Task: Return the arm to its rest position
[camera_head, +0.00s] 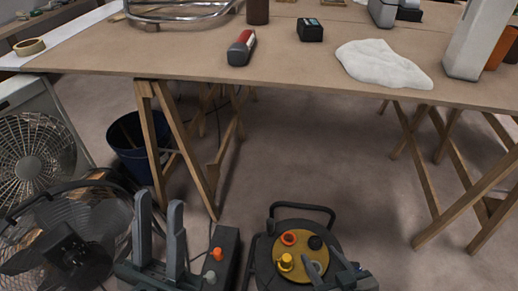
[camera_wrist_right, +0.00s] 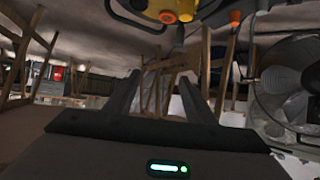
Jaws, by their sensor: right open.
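In the head view my left gripper (camera_head: 160,225) is low at the left, its two grey fingers pointing up and standing apart with nothing between them. My right gripper shows only in part at the bottom edge, in front of the reel; its fingers are hard to make out there. In the right wrist view, my right gripper (camera_wrist_right: 157,95) has its two fingers spread apart, with no held object visible between them. Neither gripper is at the tabletop; both appear below and in front of the workbench (camera_head: 170,55).
A cable reel (camera_head: 262,262) with a yellow disc stands at the bottom centre. Fans (camera_head: 35,150) and a dark bucket (camera_head: 128,140) are at the left. Wooden trestles (camera_head: 180,130) support the bench, which holds a red-and-grey tool (camera_head: 241,48) and white cloth (camera_head: 382,65). Open floor (camera_head: 320,150) lies between.

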